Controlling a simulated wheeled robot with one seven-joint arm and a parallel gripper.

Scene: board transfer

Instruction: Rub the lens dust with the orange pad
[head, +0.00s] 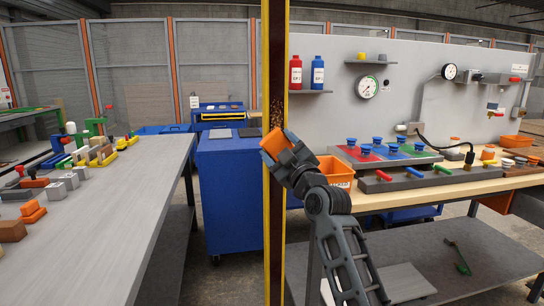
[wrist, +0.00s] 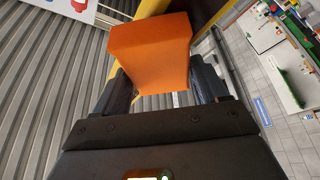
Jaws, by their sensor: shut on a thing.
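A tall post (head: 275,220) with yellow edges and a dark face stands upright in the middle of the head view. A brown speckled patch, seemingly the lens dust (head: 277,112), shows on its dark face. My gripper (head: 281,147) is shut on the orange pad (head: 274,144), just below the patch in the picture. I cannot tell whether the pad touches the post. In the wrist view the orange pad (wrist: 150,50) sits between the two fingers of my gripper (wrist: 163,80) and hides what lies behind it.
A grey bench (head: 120,190) with several small parts stands at the left. A blue cabinet (head: 232,190) is behind the post. At the right, a wooden workbench (head: 395,197) carries an orange bin (head: 336,172) and a coloured button panel (head: 385,153), close to my arm.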

